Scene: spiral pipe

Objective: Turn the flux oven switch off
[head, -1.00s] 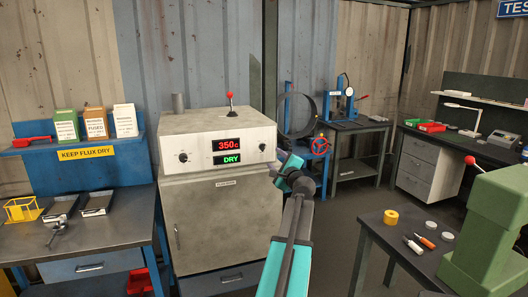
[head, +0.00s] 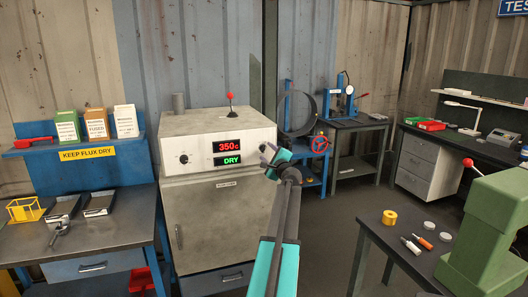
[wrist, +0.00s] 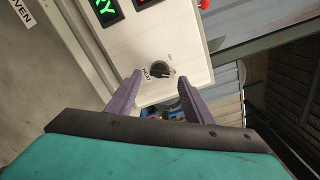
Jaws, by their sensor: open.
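The flux oven (head: 220,215) is a pale grey cabinet with a control panel on top. Its displays (head: 227,147) read 350c in red and DRY in green. A black rotary knob (wrist: 160,69) sits on the panel's right part in the wrist view, with small markings around it. My gripper (head: 266,157) is open in front of the right end of the panel and hides that knob in the head view. In the wrist view the two purple fingers (wrist: 158,97) straddle the line to the knob, apart from it, with nothing between them.
A second knob (head: 183,160) is on the panel's left. A red-tipped lever (head: 230,97) stands on the oven top. A blue stand with a red handwheel (head: 319,145) is to the right. A table with a green machine (head: 490,235) is at front right.

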